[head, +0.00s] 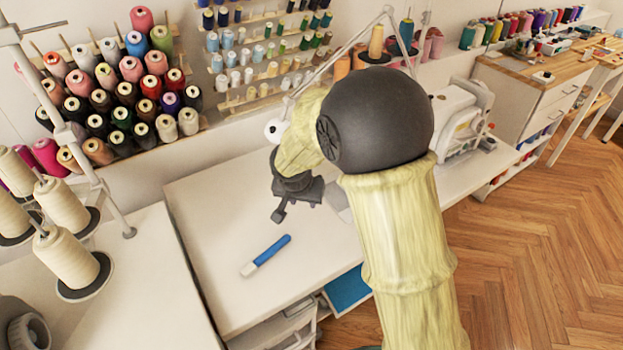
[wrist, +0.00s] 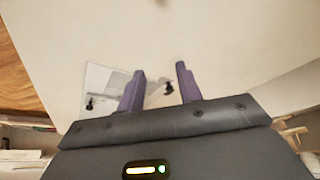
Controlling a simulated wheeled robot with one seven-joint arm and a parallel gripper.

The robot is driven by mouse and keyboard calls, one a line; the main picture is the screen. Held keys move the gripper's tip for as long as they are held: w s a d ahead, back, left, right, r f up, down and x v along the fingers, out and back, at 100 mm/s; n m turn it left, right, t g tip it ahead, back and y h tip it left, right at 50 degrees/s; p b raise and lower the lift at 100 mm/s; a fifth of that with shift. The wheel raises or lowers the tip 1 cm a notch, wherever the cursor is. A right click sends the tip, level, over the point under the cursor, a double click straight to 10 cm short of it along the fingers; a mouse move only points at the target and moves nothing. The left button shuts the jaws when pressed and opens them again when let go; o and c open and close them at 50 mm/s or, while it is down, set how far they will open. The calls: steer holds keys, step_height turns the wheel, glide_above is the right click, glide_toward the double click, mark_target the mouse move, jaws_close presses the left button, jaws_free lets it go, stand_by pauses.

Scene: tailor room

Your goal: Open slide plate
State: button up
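My gripper (wrist: 159,73) is open, with its two dark fingers apart and nothing held between them. In the head view my gripper (head: 280,213) hangs over the white table, its fingers partly hidden by its own body. A flat grey metal plate, which looks like the slide plate (wrist: 97,80), lies in the white surface left of the fingers in the wrist view. Small black parts and a grey metal piece (wrist: 160,95) show beside it and between the fingers. In the head view a grey plate (head: 337,194) shows partly beside my gripper; my arm hides the rest.
A blue and white tool (head: 266,255) lies on the white table (head: 215,220) in front of my gripper. Cream thread cones (head: 68,258) stand at left. A rack of coloured spools (head: 115,90) is behind. A white sewing machine (head: 462,125) stands at right.

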mark_target(332, 194)
steer(key=w, duration=0.3)
steer(key=w+d+p, duration=0.1)
steer(key=w, duration=0.4)
steer(key=shift+w+d, duration=0.35)
steer(key=shift+w, duration=0.05)
steer(key=shift+x, duration=1.2)
steer(key=shift+a+f, duration=0.1)
steer(key=shift+f, duration=0.2)
jaws_close()
